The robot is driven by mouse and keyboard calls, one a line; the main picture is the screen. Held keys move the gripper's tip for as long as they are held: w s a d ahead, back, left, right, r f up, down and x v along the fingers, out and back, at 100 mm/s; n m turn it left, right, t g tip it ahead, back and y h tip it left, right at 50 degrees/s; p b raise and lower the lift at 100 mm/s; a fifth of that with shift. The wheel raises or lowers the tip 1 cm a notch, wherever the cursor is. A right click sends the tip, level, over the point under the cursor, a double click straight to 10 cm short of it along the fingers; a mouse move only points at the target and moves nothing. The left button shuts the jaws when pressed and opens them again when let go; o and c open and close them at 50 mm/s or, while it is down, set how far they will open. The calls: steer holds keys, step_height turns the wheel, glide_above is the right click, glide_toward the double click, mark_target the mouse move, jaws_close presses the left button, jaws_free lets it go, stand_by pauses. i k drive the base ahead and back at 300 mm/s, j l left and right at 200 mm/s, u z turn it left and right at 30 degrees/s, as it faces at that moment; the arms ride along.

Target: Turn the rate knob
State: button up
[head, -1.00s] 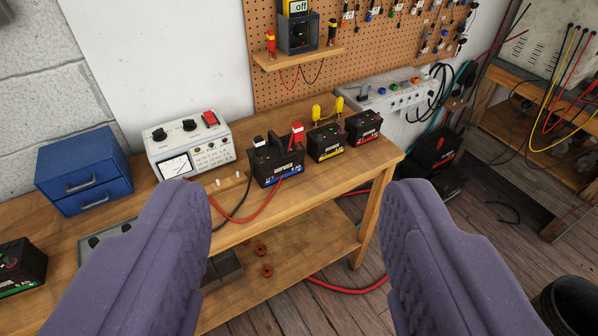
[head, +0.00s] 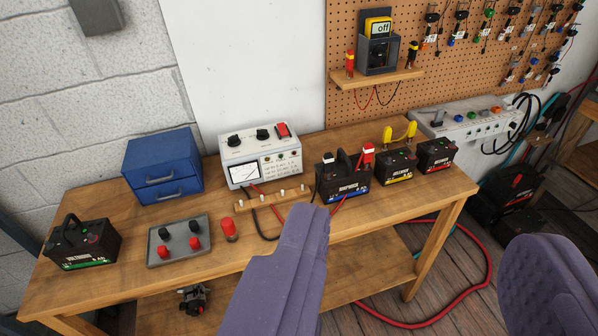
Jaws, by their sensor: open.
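A white instrument box (head: 262,160) stands on the wooden bench, against the white wall panel. Its top carries a left black knob (head: 234,141), a right black knob (head: 262,134) and a red switch (head: 283,129). Its front has a dial meter. The labels are too small to read, so I cannot tell which knob is the rate knob. My gripper (head: 428,233) is open, with nothing between its purple padded fingers. The left finger covers part of the bench's front edge, and the right one is at the picture's right edge. Both are apart from the knobs.
A blue drawer box (head: 163,167) stands left of the instrument. A terminal strip (head: 272,199) with leads lies in front, and a blue-labelled battery (head: 342,178) stands right. A grey plate (head: 180,252) with red and black posts lies front left. A shelf (head: 378,80) holds a meter.

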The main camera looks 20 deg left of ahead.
mark_target(234, 141)
steer(key=i+j+z, duration=0.2)
steer(key=i+j, duration=0.2)
steer(key=j, duration=0.2)
steer(key=i+j+z, duration=0.1)
steer(key=j, duration=0.2)
steer(key=i+j+z, duration=0.1)
steer(key=i+j, duration=0.15)
steer(key=i+j+z, duration=0.25)
steer(key=i+j, duration=0.5)
steer(key=j, duration=0.05)
